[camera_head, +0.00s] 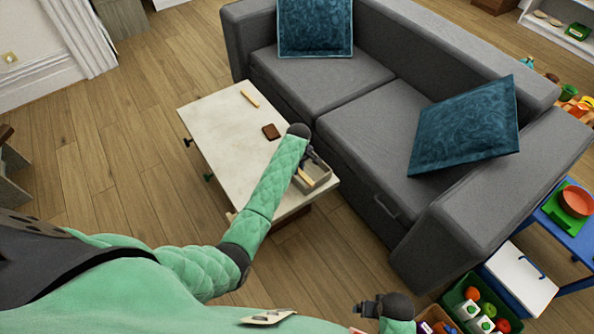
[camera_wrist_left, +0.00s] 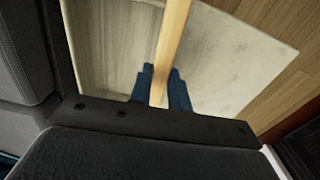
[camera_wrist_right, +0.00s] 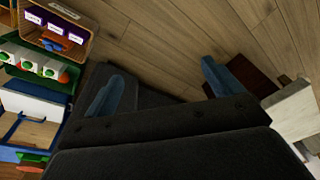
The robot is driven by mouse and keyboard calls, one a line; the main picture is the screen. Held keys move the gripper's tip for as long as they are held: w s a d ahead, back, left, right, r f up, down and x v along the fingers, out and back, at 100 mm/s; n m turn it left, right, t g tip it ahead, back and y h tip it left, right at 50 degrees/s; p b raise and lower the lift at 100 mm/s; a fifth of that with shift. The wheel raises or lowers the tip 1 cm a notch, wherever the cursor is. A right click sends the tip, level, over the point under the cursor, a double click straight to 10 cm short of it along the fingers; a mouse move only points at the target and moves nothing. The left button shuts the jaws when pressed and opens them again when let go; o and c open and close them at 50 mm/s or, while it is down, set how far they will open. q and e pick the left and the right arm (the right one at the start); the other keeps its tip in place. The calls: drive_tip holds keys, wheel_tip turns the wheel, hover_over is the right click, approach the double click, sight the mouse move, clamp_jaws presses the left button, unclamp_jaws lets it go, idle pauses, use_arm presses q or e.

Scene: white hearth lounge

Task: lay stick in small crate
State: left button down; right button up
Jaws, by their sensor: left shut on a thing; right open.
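My left gripper (camera_head: 310,172) is shut on a pale wooden stick (camera_wrist_left: 172,45), which runs between its two blue fingers in the left wrist view. The held stick (camera_head: 306,178) also shows in the head view, at the small crate (camera_head: 323,186) on the near right corner of the pale table. The gripper and arm partly hide the crate, and I cannot tell whether the stick touches it. My right gripper (camera_wrist_right: 163,85) is open and empty, away from the table; it shows at the bottom of the head view (camera_head: 366,309).
Another pale stick (camera_head: 250,98) and a dark brown flat object (camera_head: 271,131) lie on the pale table (camera_head: 215,125). A grey sofa (camera_head: 330,75) stands close behind the crate's corner. Toy bins (camera_head: 480,308) and a blue stand (camera_head: 570,235) are at the lower right.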

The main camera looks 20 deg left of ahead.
use_arm(q)
drive_tip(key=w+f+b, duration=0.1)
drive_tip(key=w+a+b, duration=0.1)
drive_tip(key=b, duration=0.1)
drive_tip(key=shift+f, duration=0.35)
use_arm(e)
wheel_tip(320, 180, up, 14)
drive_tip(key=s+f, duration=0.1)
use_arm(q)
drive_tip(key=w+b, duration=0.1)
drive_tip(key=b, duration=0.1)
drive_tip(key=w+a+f+b, duration=0.1)
drive_tip(key=shift+w+f+b, duration=0.1)
drive_tip(key=shift+f+b, duration=0.2)
drive_tip(key=shift+b, duration=0.05)
drive_tip(key=shift+f+b, duration=0.15)
drive_tip(key=shift+b, duration=0.15)
drive_tip(key=shift+f, duration=0.2)
wheel_tip(320, 180, down, 3)
drive_tip(key=b, duration=0.4)
use_arm(e)
drive_tip(key=w+a+f+t+y, duration=0.3)
drive_tip(key=a+f, duration=0.6)
drive_tip(key=f, duration=0.1)
drive_tip(key=shift+a+f+n, duration=0.25)
drive_tip(key=shift+f+n, duration=0.05)
drive_tip(key=shift+n, duration=0.1)
drive_tip(key=shift+r, duration=0.15)
